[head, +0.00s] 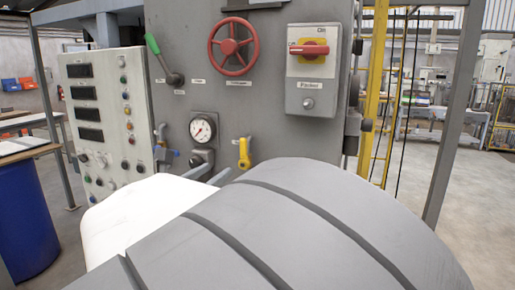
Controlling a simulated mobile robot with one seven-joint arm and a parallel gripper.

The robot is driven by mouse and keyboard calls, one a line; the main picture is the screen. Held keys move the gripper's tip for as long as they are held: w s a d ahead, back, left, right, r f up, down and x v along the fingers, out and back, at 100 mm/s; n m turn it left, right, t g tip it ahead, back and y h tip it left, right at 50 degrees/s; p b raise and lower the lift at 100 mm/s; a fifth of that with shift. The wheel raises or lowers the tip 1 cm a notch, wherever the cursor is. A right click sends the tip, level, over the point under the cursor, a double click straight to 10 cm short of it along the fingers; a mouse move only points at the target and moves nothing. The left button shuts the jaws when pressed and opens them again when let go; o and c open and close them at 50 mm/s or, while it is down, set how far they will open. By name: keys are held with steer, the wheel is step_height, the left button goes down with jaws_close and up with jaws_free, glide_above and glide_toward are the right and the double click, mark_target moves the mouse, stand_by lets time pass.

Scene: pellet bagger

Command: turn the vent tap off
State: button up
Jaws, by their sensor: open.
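A tap with a yellow lever (244,153) is on the front of the grey machine panel, right of and below the gauge. Its lever hangs roughly upright, pointing down. A second small tap or fitting (201,157) with a dark knob sits under the gauge. The small labels are too blurred to read, so I cannot tell by name which is the vent tap. My gripper (207,174) shows only as two grey fingertips beyond my large arm links. The fingertips are apart with nothing seen between them, in front of the panel and below left of the yellow lever. The rest of my gripper is hidden.
The panel (270,110) also carries a red handwheel (232,46), a green-handled lever (164,60), a gauge (203,128) and a red rotary switch (309,50). A button box (103,120) stands left. A blue drum (25,215) is far left. Open floor lies right.

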steer(key=a, duration=0.1)
glide_toward(242, 146)
steer(key=x, duration=0.9)
steer(key=shift+w+d, duration=0.1)
steer(key=shift+d, duration=0.05)
jaws_close()
stand_by(1.2)
